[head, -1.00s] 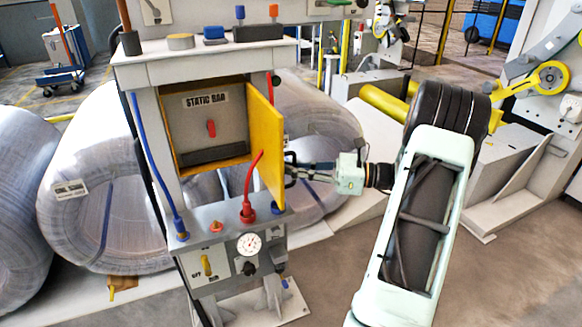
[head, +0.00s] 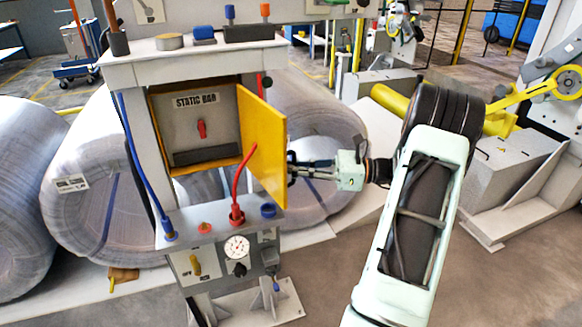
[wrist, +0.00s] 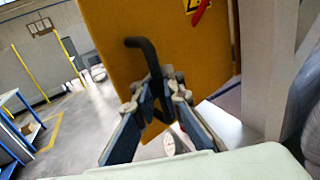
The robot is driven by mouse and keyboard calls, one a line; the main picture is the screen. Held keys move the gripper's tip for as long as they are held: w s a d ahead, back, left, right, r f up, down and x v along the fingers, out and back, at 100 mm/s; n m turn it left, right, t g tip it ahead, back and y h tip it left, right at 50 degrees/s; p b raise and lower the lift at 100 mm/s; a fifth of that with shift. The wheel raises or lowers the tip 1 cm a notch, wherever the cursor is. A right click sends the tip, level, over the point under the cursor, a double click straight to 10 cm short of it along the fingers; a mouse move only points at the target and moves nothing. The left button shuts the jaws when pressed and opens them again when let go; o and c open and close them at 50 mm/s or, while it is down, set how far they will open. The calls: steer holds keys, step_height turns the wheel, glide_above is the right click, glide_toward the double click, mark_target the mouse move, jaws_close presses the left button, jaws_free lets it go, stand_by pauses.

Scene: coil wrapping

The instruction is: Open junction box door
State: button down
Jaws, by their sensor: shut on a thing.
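The junction box door (head: 263,150) is a yellow panel standing partly open, swung out on the right side of the box. Inside the box (head: 205,128) are a grey panel labelled STATIC BAR and a red switch (head: 202,128). In the wrist view the door (wrist: 185,65) fills the upper middle and carries a black bar handle (wrist: 148,58). My gripper (wrist: 158,98) has its fingers closed around the handle's lower part. In the head view my gripper (head: 296,168) is at the door's outer face, and the handle is mostly hidden there.
A red cable (head: 240,185) rises in front of the door from a shelf with a gauge (head: 237,247). A blue cable runs down the left post. Large wire coils (head: 110,190) lie behind. Open floor shows at the lower right.

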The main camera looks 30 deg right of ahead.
steer(key=shift+s+d+f, duration=0.1)
steer(key=shift+s+f, duration=0.1)
steer(key=c, duration=2.1)
jaws_free()
steer(key=shift+s+d+r, duration=0.1)
steer(key=shift+s+r, duration=0.05)
steer(key=v, duration=1.1)
steer(key=shift+s+d, duration=0.15)
steer(key=shift+d, duration=0.15)
